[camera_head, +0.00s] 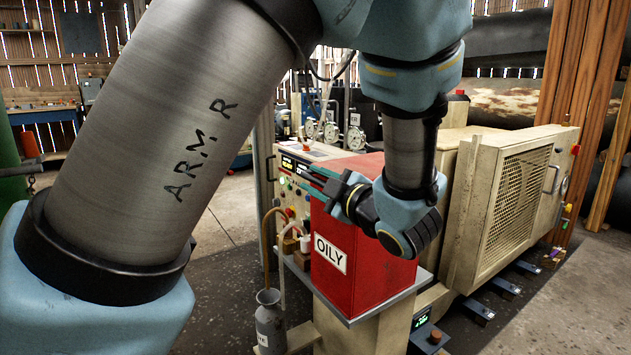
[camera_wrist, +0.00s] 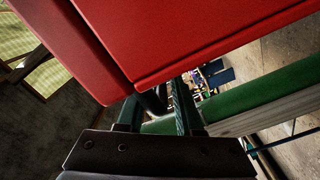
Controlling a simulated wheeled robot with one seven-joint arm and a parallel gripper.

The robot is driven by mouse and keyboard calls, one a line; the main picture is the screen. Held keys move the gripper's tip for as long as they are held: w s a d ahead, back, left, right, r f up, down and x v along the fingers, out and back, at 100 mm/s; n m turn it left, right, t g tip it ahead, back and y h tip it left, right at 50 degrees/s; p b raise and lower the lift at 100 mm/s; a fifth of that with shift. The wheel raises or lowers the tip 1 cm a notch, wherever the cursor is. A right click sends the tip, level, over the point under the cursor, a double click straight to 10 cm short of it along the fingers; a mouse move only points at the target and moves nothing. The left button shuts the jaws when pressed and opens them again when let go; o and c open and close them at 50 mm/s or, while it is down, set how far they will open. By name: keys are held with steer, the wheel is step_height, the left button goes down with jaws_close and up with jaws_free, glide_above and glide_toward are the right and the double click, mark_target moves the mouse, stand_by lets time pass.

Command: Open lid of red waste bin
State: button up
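The red waste bin (camera_head: 362,262) stands upright on a grey shelf, with a white OILY label on its front. Its red lid (camera_head: 372,164) looks down, though my arm and gripper hide part of it. My gripper (camera_head: 304,176) is at the lid's left front edge, its fingers pointing left. In the wrist view the bin's red surfaces (camera_wrist: 190,40) fill the top, close to my fingertips (camera_wrist: 156,98). The two fingers are apart. A dark rounded piece (camera_wrist: 154,101) shows between them; I cannot tell whether it belongs to the lid or whether they touch it.
A beige control panel (camera_head: 298,190) with gauges stands behind and left of the bin. A grey bottle (camera_head: 270,325) with hoses is below left. A beige cabinet with a mesh door (camera_head: 512,200) is to the right. Open floor (camera_head: 575,305) lies at the right front.

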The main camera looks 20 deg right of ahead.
steer(key=shift+f, duration=0.1)
jaws_close()
steer(key=shift+a+f, duration=0.1)
steer(key=shift+f, duration=0.15)
stand_by(0.7)
